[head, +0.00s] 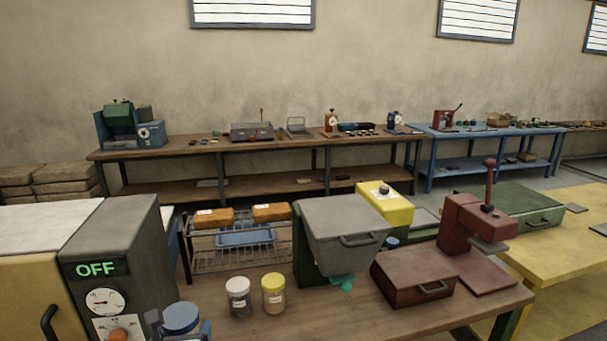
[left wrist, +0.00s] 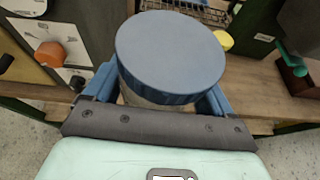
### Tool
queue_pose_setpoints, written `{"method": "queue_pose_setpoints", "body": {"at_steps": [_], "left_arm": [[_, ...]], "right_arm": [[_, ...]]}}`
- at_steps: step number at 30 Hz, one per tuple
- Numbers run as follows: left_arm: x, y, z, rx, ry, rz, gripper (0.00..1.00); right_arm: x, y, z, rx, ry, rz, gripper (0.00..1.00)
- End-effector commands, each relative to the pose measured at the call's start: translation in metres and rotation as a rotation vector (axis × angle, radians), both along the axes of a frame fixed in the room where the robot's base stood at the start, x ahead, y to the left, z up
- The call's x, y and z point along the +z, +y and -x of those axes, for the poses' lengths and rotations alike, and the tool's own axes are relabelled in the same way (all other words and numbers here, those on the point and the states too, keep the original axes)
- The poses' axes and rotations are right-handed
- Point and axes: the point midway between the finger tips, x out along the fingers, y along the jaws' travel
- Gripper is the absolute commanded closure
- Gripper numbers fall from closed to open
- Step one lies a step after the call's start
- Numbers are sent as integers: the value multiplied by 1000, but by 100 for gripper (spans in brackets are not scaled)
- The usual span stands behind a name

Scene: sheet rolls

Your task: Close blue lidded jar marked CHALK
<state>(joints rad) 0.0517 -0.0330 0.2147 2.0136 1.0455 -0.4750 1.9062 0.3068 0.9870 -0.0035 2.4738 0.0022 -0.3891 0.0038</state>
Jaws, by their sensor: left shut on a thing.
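A jar with a blue lid (head: 181,317) shows at the bottom left of the head view, beside the grey control box. In the left wrist view the round blue lid (left wrist: 170,52) fills the middle, on top of a pale jar body mostly hidden under it. Whether the lid is fully seated cannot be told. No CHALK marking is visible. My left gripper (left wrist: 163,88) is shut on the jar, its blue fingers on either side at or just under the lid. In the head view only part of this gripper (head: 180,330) shows. My right gripper is not in view.
A white-lidded jar (head: 239,297) and a yellow-lidded jar (head: 273,294) stand to the right on the wooden bench (head: 330,320). The control box (head: 115,265) reading OFF is close on the left. A wire rack (head: 215,260), grey bin (head: 345,232) and red press (head: 465,232) stand further off.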

Motion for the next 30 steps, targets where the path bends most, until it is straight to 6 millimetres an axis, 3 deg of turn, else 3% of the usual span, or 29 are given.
{"method": "queue_pose_setpoints", "body": {"at_steps": [6,12,18,30], "left_arm": [[-26,-29,-43,-81,4,1,71],[-51,-58,-70,-162,-1,3,71],[-61,-69,-77,-196,-4,1,71],[-63,-69,-77,-197,-4,0,71]], "right_arm": [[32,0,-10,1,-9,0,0],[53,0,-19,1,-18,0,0],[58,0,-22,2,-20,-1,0],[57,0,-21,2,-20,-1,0]]}}
